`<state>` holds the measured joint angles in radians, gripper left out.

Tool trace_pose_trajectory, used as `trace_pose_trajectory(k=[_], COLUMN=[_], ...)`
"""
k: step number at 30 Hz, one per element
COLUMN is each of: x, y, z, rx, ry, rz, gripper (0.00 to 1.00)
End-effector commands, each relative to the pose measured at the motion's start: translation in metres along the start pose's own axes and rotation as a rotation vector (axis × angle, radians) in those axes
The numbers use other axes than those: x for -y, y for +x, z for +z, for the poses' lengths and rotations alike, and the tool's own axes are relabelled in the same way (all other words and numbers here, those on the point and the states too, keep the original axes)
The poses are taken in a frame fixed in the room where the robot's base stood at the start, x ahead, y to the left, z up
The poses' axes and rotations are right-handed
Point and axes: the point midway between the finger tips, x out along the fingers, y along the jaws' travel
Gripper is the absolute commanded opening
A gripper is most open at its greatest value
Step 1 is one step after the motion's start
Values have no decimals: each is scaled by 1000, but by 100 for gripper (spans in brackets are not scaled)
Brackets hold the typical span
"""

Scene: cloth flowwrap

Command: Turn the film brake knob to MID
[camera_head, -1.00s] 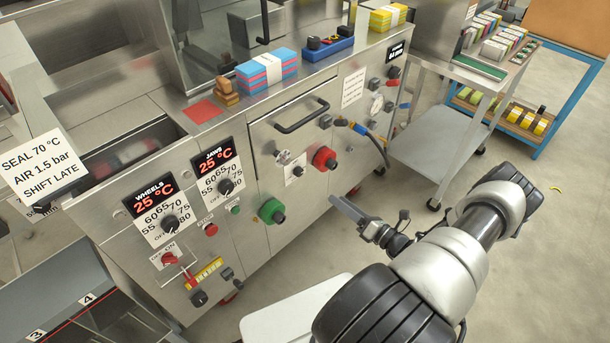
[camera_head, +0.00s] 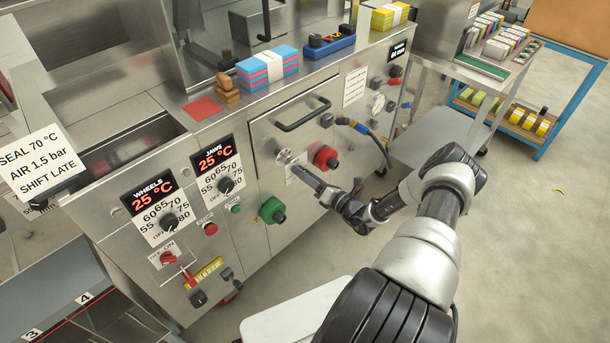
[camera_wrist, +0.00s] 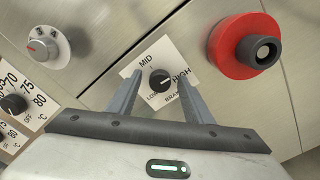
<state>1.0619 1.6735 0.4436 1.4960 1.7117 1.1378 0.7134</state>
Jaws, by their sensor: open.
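The film brake knob (camera_wrist: 160,80) is a small dark knob on a white plate marked LOW, MID, HIGH and BRAKE in the wrist view. Its light mark seems to point towards HIGH, but it is small. My gripper (camera_wrist: 162,72) is open and empty. Its two fingers show on either side of the knob; I cannot tell how far their tips are from the panel. In the head view my gripper (camera_head: 297,170) is at the front panel and largely hides the knob; a little of the white brake plate (camera_head: 291,180) shows.
A drawer handle (camera_head: 303,115) juts out above. Floor in front is open.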

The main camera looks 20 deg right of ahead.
Motion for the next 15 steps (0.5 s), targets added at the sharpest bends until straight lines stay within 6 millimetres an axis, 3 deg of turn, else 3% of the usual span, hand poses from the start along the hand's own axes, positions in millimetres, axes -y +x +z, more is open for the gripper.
trace_pose_trajectory(k=[8,15], x=[0,0], y=[1,1], z=[0,0], rx=[0,0], ry=[0,0], rz=[0,0], gripper=[45,5])
